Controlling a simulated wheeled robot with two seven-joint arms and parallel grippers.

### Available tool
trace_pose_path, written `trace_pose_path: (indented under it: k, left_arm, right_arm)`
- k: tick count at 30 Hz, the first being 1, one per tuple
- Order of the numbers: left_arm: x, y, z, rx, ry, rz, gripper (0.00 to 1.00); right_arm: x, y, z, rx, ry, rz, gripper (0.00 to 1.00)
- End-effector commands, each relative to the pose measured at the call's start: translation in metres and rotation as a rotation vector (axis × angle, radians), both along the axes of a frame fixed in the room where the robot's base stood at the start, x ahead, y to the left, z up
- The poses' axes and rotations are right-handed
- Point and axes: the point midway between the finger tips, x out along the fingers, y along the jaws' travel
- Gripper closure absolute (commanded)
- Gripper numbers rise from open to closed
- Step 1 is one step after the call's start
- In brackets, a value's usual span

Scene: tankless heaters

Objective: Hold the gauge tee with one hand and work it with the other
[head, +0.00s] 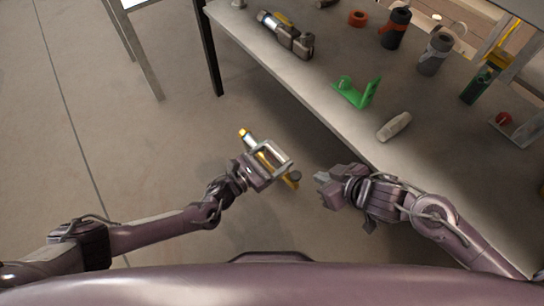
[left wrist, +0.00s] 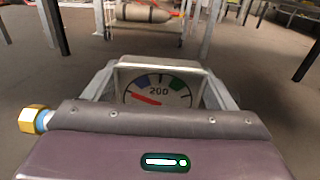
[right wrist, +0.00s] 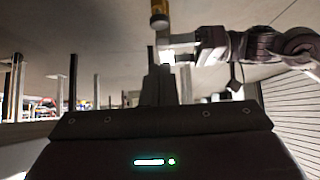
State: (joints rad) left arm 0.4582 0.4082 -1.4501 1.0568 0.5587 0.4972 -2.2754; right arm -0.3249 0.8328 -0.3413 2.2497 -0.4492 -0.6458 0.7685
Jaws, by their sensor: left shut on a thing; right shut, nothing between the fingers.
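The gauge tee (head: 249,138) is held in front of the table, over the floor, by my left gripper (head: 277,160). Its brass end points to the upper left in the head view, with a yellow part running to the lower right. In the left wrist view its dial (left wrist: 158,92) faces the camera between the fingers, marked 200 with a red needle. A brass end shows at the left there. My right gripper (head: 324,190) is shut and empty, right of the tee and apart from it. In the right wrist view a brass end of the tee (right wrist: 158,14) shows beyond the closed fingers (right wrist: 159,85).
The grey table (head: 330,120) lies ahead and right. The floor at left is clear.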

Motion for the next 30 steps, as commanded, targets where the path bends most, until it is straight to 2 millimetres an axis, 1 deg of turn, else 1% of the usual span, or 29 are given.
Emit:
trace_pose_path:
  k: [1, 15, 21, 25, 30]
  left_arm:
    - [0.001, -0.001, 0.003, -0.004, -0.006, 0.0, 0.7]
    - [0.001, -0.001, 0.003, -0.004, -0.006, 0.0, 0.7]
    - [0.001, -0.001, 0.003, -0.004, -0.006, 0.0, 0.7]
    - [0.001, -0.001, 0.003, -0.004, -0.006, 0.0, 0.7]
    - [0.001, -0.001, 0.003, -0.004, -0.006, 0.0, 0.7]
  right_arm:
    - [0.0, 0.0, 0.0, 0.0, 0.0, 0.0, 1.0]
    - [0.0, 0.001, 0.001, 0.002, 0.0, 0.0, 1.0]
    - [0.0, 0.006, 0.013, 0.013, -0.001, 0.0, 1.0]
    - [-0.001, 0.004, 0.02, 0.009, 0.0, -0.001, 1.0]
    - [-0.003, 0.0, 0.023, -0.001, 0.004, -0.003, 1.0]
